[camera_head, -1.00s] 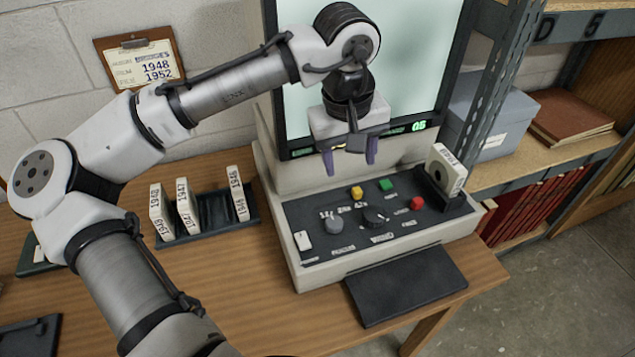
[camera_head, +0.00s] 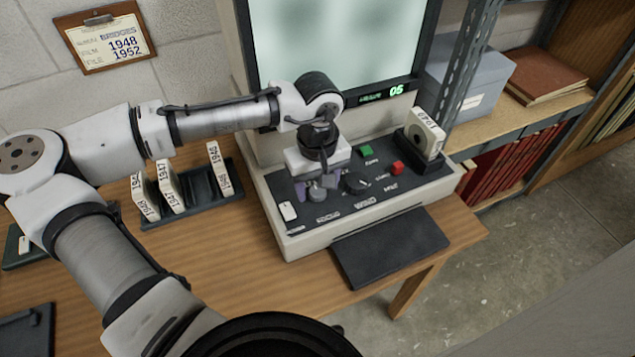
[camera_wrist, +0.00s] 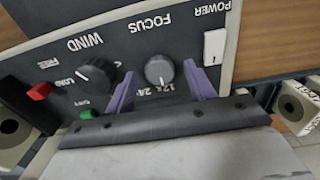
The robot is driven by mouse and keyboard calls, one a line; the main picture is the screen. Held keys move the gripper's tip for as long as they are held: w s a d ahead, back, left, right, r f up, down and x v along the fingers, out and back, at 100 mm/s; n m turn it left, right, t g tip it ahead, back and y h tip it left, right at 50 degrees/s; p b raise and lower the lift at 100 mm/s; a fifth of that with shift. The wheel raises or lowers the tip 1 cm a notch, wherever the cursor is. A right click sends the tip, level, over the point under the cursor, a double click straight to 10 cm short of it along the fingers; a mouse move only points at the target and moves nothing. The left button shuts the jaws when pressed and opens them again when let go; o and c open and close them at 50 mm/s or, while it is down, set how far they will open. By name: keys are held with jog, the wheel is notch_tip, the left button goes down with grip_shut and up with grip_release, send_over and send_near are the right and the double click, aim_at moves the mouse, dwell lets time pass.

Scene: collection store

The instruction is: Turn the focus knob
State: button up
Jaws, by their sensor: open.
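The focus knob (camera_head: 317,193) is a round grey knob on the dark, sloping control panel, and its FOCUS label reads clearly in the wrist view. There the knob (camera_wrist: 160,71) lies between the purple fingers of my gripper (camera_wrist: 160,74), with a gap on both sides. In the head view my gripper (camera_head: 322,184) points down just above the panel at the knob. It is open and empty. I cannot tell whether the fingertips reach down around the knob or are still above it.
The black wind knob (camera_wrist: 95,75) is close beside one finger. A white power switch (camera_wrist: 214,46), green button (camera_head: 366,151) and red button (camera_head: 397,168) share the panel. A boxed reel (camera_head: 428,132) stands at its right. A rack of boxes (camera_head: 205,187) stands left.

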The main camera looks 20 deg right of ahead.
jog(key=shift+f, duration=0.25)
jog(key=c, duration=1)
jog(key=m+p, duration=0.2)
jog(key=m, duration=0.2)
jog(key=shift+m, duration=0.4)
jog(key=m+p, duration=0.1)
jog(key=m, duration=0.4)
jog(key=shift+m, duration=0.4)
